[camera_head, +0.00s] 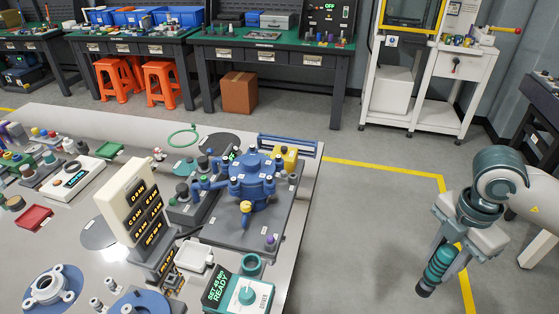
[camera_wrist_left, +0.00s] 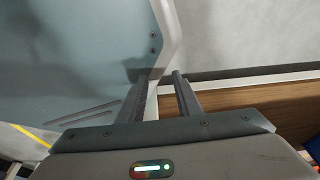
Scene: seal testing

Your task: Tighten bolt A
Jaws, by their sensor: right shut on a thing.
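My right gripper (camera_head: 441,262) is at the right side of the head view, pointing down over the floor beyond the table's edge. It is shut on a teal and dark cylindrical driver tool (camera_head: 436,268). A blue flanged housing (camera_head: 250,180) with several bolts around it stands on a dark grey base plate (camera_head: 225,233) on the table, well left of the right gripper. I cannot read which bolt is A. My left gripper (camera_wrist_left: 160,80) shows only in the left wrist view, its two fingers apart and nothing visible between them.
A driver box (camera_head: 235,288) with a dial reads "SET 45 NM READY". A cream display panel (camera_head: 135,203) stands left of the housing. A red tray (camera_head: 35,217) and many small parts crowd the table's left. The floor between table and right arm is clear.

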